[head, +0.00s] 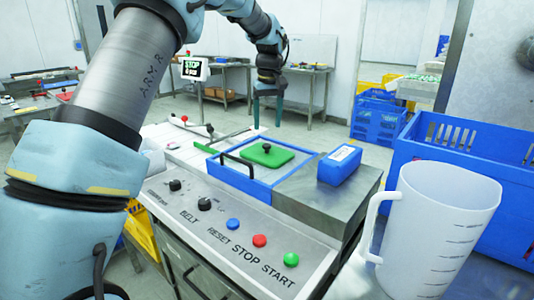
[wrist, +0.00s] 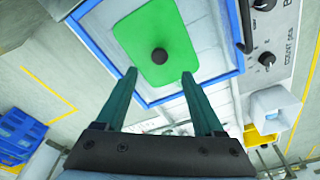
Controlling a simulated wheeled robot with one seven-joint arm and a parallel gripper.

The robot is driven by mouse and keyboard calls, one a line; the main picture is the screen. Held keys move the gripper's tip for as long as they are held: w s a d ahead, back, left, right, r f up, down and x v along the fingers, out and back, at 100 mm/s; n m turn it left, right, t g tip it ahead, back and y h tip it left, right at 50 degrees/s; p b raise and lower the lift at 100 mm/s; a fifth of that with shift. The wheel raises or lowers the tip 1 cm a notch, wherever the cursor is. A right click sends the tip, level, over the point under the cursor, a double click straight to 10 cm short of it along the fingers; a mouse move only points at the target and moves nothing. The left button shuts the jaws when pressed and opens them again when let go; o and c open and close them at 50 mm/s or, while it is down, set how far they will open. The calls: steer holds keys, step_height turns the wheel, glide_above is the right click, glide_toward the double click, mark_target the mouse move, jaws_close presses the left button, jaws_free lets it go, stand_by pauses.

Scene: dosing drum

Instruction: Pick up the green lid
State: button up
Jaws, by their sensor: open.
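The green lid (head: 258,157) is a flat green plate with a dark round knob (head: 267,147) in its middle. It lies inside a blue-rimmed square frame (head: 227,178) on the machine top. In the wrist view the lid (wrist: 178,40) is at the top centre, with its knob (wrist: 159,56) just beyond the fingertips. My gripper (head: 268,120) hangs above and beyond the lid in the head view, fingers pointing down. In the wrist view my gripper (wrist: 159,75) is open and empty, its two teal fingers apart, and the knob shows between their lines.
A blue box (head: 340,165) sits on a metal block right of the frame. A black handle (head: 238,162) arches at the frame's left side. A white jug (head: 435,230) and large blue crate (head: 455,165) stand at right. Knobs and coloured buttons (head: 260,240) line the front panel.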

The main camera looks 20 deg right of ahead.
mark_target(267, 145)
steer(key=shift+w+d+f+p, duration=0.15)
steer(key=shift+f+p, duration=0.5)
steer(key=shift+f, duration=1.2)
steer(key=shift+w+a+f+p, duration=0.2)
steer(key=shift+f+p, duration=0.45)
steer(key=shift+f, duration=1.2)
jaws_close()
